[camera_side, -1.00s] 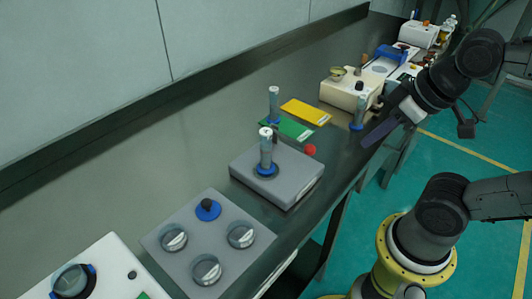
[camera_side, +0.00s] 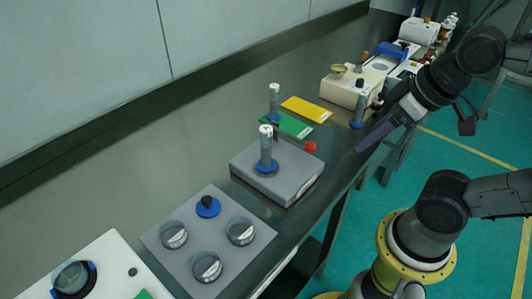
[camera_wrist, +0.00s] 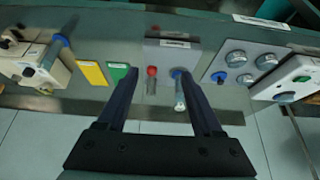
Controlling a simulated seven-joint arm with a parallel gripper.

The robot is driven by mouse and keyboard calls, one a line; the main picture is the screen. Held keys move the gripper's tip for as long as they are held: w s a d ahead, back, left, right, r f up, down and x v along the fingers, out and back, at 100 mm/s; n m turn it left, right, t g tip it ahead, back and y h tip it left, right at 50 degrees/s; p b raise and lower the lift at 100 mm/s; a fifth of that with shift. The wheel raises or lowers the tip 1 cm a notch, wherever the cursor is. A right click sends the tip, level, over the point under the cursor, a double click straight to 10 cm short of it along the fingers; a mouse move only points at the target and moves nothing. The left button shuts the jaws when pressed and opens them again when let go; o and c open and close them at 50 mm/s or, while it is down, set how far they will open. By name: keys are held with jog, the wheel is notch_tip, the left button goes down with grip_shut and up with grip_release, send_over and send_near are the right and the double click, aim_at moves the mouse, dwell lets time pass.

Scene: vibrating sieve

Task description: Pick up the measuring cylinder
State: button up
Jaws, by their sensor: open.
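Three clear cylinders with blue bases show in the side view. One cylinder (camera_side: 266,150) stands upright on a grey box, one (camera_side: 274,100) stands behind it beside the green card, and one (camera_side: 358,108) stands farther right near the beige machine. My gripper (camera_side: 362,146) is open and empty, to the right of the grey box and just in front of the right cylinder, apart from it. In the wrist view the cylinder on the box (camera_wrist: 180,95) shows beyond my open gripper (camera_wrist: 158,76), close to the right finger. The cylinder by the green card is not clearly visible there.
The grey box (camera_side: 290,187) has a red knob (camera_side: 309,147). A green card (camera_side: 294,126) and a yellow card (camera_side: 306,109) lie behind it. The beige machine (camera_side: 340,92) stands at the right. A panel with round dials (camera_side: 190,255) lies in front left. Bare bench shows between the box and my gripper.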

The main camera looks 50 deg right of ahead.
jog(key=w+r+m+g, duration=0.1)
jog(key=w+r+m, duration=0.45)
jog(key=m, duration=0.45)
jog(key=m+g, duration=0.4)
jog(key=m, duration=0.1)
send_over(266, 155)
jog(key=d, duration=0.1)
jog(key=f, duration=0.4)
jog(key=shift+w+d, duration=0.2)
jog(key=shift+w, duration=0.05)
jog(key=shift+g, duration=0.3)
jog(key=f, duration=0.8)
jog(key=shift+a+f, duration=0.2)
jog(key=shift+f, duration=0.1)
jog(key=shift+w+f, duration=0.15)
jog(key=shift+f, duration=2.9)
grip_shut()
